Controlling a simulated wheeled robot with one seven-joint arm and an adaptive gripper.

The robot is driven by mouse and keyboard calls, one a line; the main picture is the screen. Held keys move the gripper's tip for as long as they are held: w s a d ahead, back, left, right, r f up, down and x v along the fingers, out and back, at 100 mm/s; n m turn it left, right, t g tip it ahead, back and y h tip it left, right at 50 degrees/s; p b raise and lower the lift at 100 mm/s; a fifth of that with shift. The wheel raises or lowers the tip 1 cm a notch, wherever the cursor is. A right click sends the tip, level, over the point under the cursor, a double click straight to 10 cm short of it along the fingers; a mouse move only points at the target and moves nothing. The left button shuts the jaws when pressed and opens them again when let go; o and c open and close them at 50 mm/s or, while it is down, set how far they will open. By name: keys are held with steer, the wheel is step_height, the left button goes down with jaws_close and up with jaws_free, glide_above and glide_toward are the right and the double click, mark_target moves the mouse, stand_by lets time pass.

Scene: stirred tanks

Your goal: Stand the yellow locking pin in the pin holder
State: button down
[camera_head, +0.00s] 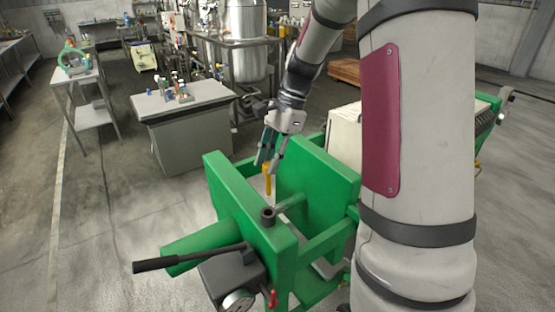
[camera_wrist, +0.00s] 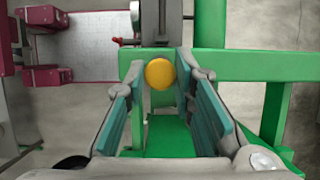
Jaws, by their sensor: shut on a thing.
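The yellow locking pin (camera_head: 268,181) hangs upright below my gripper (camera_head: 269,164), above the green machine frame. In the wrist view its round yellow head (camera_wrist: 159,74) sits between the teal finger pads of my gripper (camera_wrist: 160,68), which is shut on it. A short dark grey collar with a hole (camera_head: 268,215) stands on top of the near green block, below the pin and apart from it. It looks like the pin holder, but I cannot tell for sure. The pin's lower tip is hard to make out against the green frame.
The green frame (camera_head: 320,185) has upright plates and rails close around the pin. A black-handled lever (camera_head: 190,257) sticks out left from the near block, with a gauge (camera_head: 237,301) below. A grey bench (camera_head: 185,120) with small items stands behind left. Floor at left is clear.

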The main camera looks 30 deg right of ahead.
mark_target(270, 194)
steer(key=shift+a, duration=0.15)
steer(key=shift+w+f, duration=0.15)
steer(key=shift+f, duration=0.25)
steer(key=shift+f+b, duration=1.2)
steer(key=shift+f, duration=3.25)
steer(key=shift+f, duration=0.1)
steer(key=c, duration=1.3)
jaws_free()
steer(key=v, duration=1.2)
